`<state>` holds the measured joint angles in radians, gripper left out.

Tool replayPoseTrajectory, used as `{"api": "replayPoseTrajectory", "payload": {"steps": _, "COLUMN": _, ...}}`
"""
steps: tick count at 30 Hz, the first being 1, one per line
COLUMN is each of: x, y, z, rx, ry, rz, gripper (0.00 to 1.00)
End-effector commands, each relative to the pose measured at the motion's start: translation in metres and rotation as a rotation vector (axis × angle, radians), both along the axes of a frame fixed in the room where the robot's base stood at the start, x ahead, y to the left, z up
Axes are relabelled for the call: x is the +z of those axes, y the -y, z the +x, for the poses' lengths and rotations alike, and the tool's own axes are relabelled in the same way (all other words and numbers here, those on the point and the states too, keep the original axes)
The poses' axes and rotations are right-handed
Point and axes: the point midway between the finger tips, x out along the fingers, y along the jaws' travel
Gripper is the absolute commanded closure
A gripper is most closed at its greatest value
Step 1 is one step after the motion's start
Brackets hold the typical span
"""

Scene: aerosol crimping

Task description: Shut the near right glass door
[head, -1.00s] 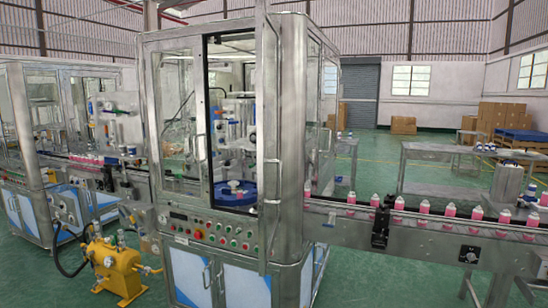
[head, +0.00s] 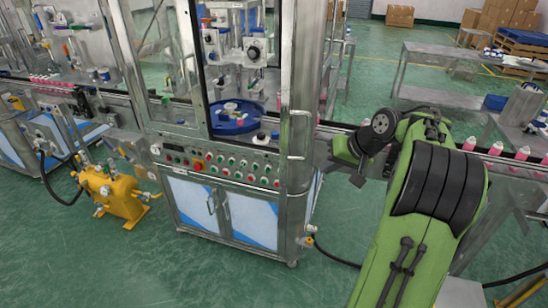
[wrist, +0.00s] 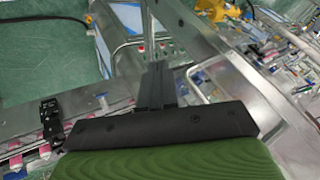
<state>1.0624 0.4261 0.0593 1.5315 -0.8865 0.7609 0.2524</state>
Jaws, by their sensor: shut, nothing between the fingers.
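The near right glass door (head: 288,100) of the crimping machine stands open. In the head view I see it almost edge-on, a tall narrow metal frame in front of the right side of the opening. Its bar handle (head: 308,135) faces right. My gripper (head: 345,168) is to the right of the door and handle, with a visible gap in the picture. In the wrist view the dark fingers (wrist: 155,85) are together and empty, and metal frame parts of the machine lie beyond them. I cannot tell the exact depth between fingers and door.
A conveyor with pink bottles (head: 495,149) runs behind my arm on the right. Inside the cabinet is a blue turntable (head: 237,122). A button panel (head: 210,163) lies below it. A yellow pump (head: 112,192) stands on the floor at left. The green floor in front is clear.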

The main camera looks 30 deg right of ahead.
Motion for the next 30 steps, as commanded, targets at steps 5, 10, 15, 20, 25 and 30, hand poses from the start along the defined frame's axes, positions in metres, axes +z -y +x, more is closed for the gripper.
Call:
{"api": "replayPoseTrajectory", "payload": {"steps": 5, "x": -0.029, "y": -0.007, "z": 0.017, "rx": 0.004, "ry": -0.003, "rz": 0.003, "gripper": 1.0}}
{"api": "replayPoseTrajectory", "payload": {"steps": 10, "x": -0.059, "y": -0.014, "z": 0.039, "rx": 0.005, "ry": -0.004, "rz": 0.002, "gripper": 1.0}}
{"api": "replayPoseTrajectory", "payload": {"steps": 15, "x": -0.084, "y": -0.023, "z": 0.06, "rx": 0.007, "ry": -0.003, "rz": 0.0, "gripper": 1.0}}
{"api": "replayPoseTrajectory", "payload": {"steps": 20, "x": -0.081, "y": -0.044, "z": 0.073, "rx": 0.005, "ry": -0.003, "rz": -0.002, "gripper": 1.0}}
{"api": "replayPoseTrajectory", "payload": {"steps": 25, "x": -0.081, "y": -0.051, "z": 0.078, "rx": 0.001, "ry": -0.003, "rz": -0.003, "gripper": 1.0}}
{"api": "replayPoseTrajectory", "payload": {"steps": 30, "x": -0.081, "y": -0.051, "z": 0.078, "rx": 0.001, "ry": -0.003, "rz": -0.003, "gripper": 1.0}}
